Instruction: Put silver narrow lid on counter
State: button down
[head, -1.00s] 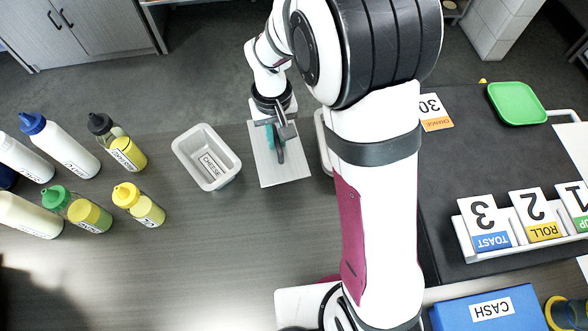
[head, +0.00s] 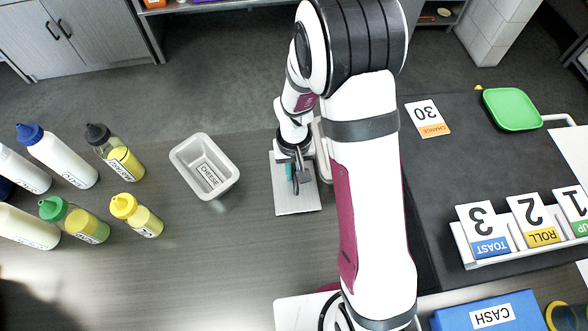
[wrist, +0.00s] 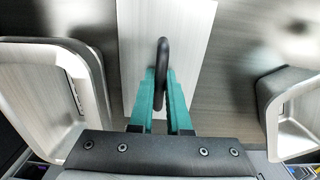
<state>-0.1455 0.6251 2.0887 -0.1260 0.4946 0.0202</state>
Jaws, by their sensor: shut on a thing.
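The silver narrow lid (head: 298,203) is a flat pale rectangle with a dark loop handle. In the head view it is over the grey counter (head: 235,265), just right of the cheese tub. My gripper (head: 293,178) is above the lid. In the wrist view, the teal fingers of my gripper (wrist: 160,90) are shut on the black handle (wrist: 162,55), and the lid (wrist: 185,25) spreads out beyond it. I cannot tell whether its underside touches the counter.
The white cheese tub (head: 232,180) stands close to the lid's left. Several sauce bottles (head: 60,158) stand at far left. A dark mat holds a number-card rack (head: 520,245), a green tray (head: 513,108) and a "30" card (head: 427,118). The front middle counter is clear.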

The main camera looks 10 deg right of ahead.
jog(key=c, duration=0.9)
grip_release()
jog(key=shift+r, duration=0.4)
notch_tip(320, 180, up, 12)
jog(key=s+r+m, duration=0.2)
jog(key=s, duration=0.5)
jog(key=s+d+r+m+y, duration=0.1)
jog(key=s+r, duration=0.1)
jog(key=s, duration=0.5)
jog(key=s+r+m, duration=0.2)
jog(key=s+r, duration=0.1)
jog(key=s, duration=0.4)
jog(key=shift+s+d+r+m+y, duration=0.1)
jog(key=shift+d+m+y, duration=0.2)
jog(key=shift+y, duration=0.1)
